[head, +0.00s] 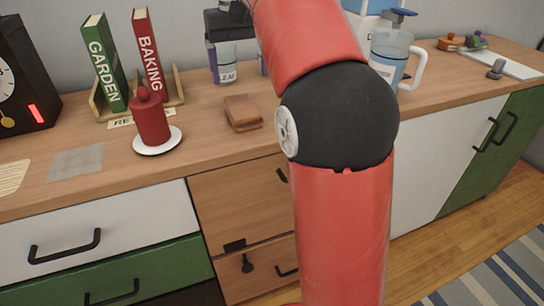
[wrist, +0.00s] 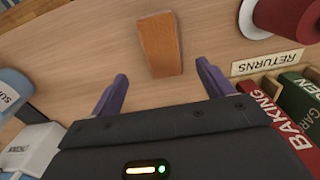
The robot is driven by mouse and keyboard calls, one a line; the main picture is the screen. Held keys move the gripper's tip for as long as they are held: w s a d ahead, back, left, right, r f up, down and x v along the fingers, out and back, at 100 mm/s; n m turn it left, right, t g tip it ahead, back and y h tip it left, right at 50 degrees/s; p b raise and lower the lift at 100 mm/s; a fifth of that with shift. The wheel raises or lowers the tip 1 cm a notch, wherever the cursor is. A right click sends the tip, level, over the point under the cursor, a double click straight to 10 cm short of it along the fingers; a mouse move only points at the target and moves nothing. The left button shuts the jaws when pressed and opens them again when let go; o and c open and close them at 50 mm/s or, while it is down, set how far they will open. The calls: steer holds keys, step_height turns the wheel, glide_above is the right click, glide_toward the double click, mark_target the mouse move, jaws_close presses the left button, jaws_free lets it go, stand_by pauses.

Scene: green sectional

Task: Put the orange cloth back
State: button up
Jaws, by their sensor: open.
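The orange cloth (head: 242,113) is a small folded stack on the wooden counter, right of the red lidded object. It also shows in the wrist view (wrist: 160,43), at the upper middle. My gripper (wrist: 162,71) is open, with its two purple fingers spread and nothing between them. The cloth lies just beyond the fingertips, roughly centred between them, and I see no contact. A label reading RETURNS (wrist: 267,62) lies on the counter in front of the book rack (head: 97,104).
The red lidded object (head: 151,118) stands on a white saucer (head: 158,140), left of the cloth. Green GARDEN (head: 103,62) and red BAKING (head: 145,55) books stand in the rack. A jar (head: 224,62) is behind the cloth. A grey mat (head: 76,161) lies left.

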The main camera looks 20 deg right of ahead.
mark_target(260, 114)
steer(key=s+f+t, duration=0.5)
steer(key=s+f, duration=1.4)
steer(key=s, duration=0.3)
steer(key=shift+s+a, duration=0.2)
steer(key=shift+s, duration=0.1)
